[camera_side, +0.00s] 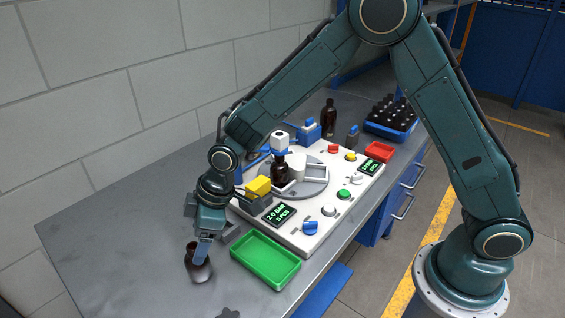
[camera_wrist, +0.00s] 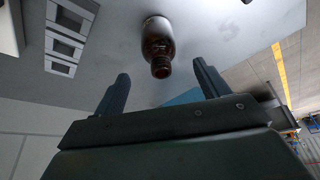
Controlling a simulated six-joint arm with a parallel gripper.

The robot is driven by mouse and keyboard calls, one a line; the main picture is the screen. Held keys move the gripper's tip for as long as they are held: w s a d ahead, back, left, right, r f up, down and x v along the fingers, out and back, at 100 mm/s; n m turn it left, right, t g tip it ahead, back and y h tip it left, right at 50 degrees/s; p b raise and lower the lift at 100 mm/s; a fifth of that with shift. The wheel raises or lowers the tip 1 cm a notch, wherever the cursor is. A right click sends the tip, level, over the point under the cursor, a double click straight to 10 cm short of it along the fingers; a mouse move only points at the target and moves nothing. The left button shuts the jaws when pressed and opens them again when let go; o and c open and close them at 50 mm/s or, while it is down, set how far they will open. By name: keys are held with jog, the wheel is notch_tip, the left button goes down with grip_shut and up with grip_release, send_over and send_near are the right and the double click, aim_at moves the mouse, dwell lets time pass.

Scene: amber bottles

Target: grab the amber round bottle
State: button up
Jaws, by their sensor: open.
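The amber round bottle (camera_side: 201,272) stands upright on the grey bench at the lower left in the side view, dark brown with a short neck. In the wrist view the bottle (camera_wrist: 158,46) shows beyond the fingertips, lined up with the gap between them. My gripper (camera_side: 203,252) is at the bottle's neck in the side view and covers part of it. In the wrist view my gripper (camera_wrist: 161,84) has its two fingers spread wide with nothing between them. I cannot tell whether a finger touches the bottle.
An empty green tray (camera_side: 265,262) lies just right of the bottle. Behind it is a white machine panel (camera_side: 312,238) with buttons, displays and another amber bottle (camera_side: 280,172). A tall dark bottle (camera_side: 329,118) and a blue crate (camera_side: 382,129) of bottles stand farther back. The bench's left is clear.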

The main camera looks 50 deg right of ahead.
aim_at(192, 257)
jog(key=shift+x, duration=1.2)
jog(key=shift+w+f, duration=0.1)
jog(key=shift+x, duration=2.45)
jog(key=c, duration=1.1)
jog(key=shift+o, duration=0.2)
jog(key=shift+a, duration=0.1)
notch_tip(192, 257, up, 20)
